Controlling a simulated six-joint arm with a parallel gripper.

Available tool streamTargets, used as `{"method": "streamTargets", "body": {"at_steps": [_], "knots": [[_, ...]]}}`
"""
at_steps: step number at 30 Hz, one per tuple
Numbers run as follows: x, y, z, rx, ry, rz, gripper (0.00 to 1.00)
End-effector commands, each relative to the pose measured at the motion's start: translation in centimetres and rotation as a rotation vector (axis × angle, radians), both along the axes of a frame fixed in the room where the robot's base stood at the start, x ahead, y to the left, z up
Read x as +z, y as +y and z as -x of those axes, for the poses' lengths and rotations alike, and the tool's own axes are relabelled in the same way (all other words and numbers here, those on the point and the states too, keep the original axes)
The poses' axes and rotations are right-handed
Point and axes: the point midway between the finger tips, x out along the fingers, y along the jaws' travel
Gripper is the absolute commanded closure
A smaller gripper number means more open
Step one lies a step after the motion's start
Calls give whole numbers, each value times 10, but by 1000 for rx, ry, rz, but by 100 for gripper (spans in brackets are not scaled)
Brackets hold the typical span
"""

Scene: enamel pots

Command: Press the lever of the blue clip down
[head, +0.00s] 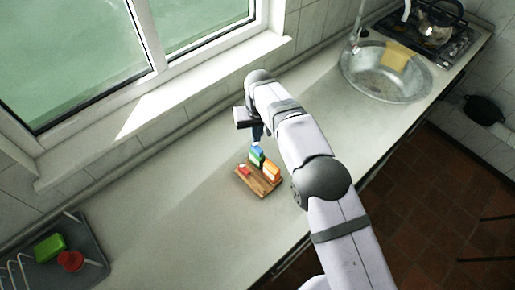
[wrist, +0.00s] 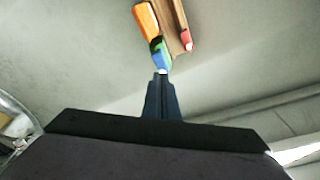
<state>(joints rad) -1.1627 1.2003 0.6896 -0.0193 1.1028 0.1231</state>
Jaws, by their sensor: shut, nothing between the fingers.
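A small wooden board (head: 259,188) lies on the counter and carries coloured clips. The blue clip (head: 257,151) is at the board's far edge, beside the green clip (head: 254,158). In the wrist view the blue clip (wrist: 161,60) lies just beyond my fingertips, with a pale bit between them. My gripper (head: 256,142) points down, shut and empty, right at or just above the blue clip; it also shows in the wrist view (wrist: 161,78). I cannot tell whether it touches the clip. The lever's position is too small to make out.
An orange clip (head: 271,172) and a red clip (head: 244,169) share the board (wrist: 172,14). A dish rack (head: 88,250) with a green and a red item stands at lower left. The sink (head: 385,85) and stove (head: 440,40) are at upper right. The counter around the board is clear.

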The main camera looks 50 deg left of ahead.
Motion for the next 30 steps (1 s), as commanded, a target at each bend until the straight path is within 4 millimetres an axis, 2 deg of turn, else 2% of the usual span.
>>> {"method": "streamTargets", "body": {"at_steps": [30], "knots": [[-17, 0, 0, 0, 0, 0, 100]]}}
